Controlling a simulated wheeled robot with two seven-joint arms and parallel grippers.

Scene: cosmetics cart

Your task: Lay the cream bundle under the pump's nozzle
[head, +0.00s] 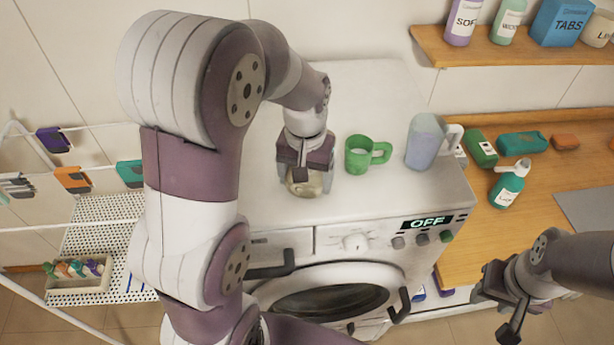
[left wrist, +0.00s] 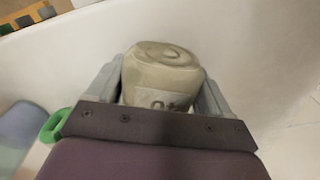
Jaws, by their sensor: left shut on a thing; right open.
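My left gripper (head: 305,181) is over the top of the washing machine (head: 372,95), shut on a rounded cream-olive bundle (head: 309,187). In the left wrist view the bundle (left wrist: 163,70) sits between both fingers, with a pale lettered label partly hidden by the gripper. I cannot tell whether it touches the machine top. The teal pump bottle (head: 506,188) with a white nozzle (head: 513,165) stands upright on the wooden counter (head: 480,235) at the right. My right gripper (head: 494,312) is open and empty, low at the right, in front of the counter.
A green mug (head: 358,155) and a bluish jug (head: 424,142) stand right of my left gripper. A green bottle (head: 480,148), a teal pack (head: 521,142) and an orange-brown block (head: 565,142) lie behind the pump. A grey sheet (head: 590,212) is right of it. A shelf (head: 470,52) hangs above.

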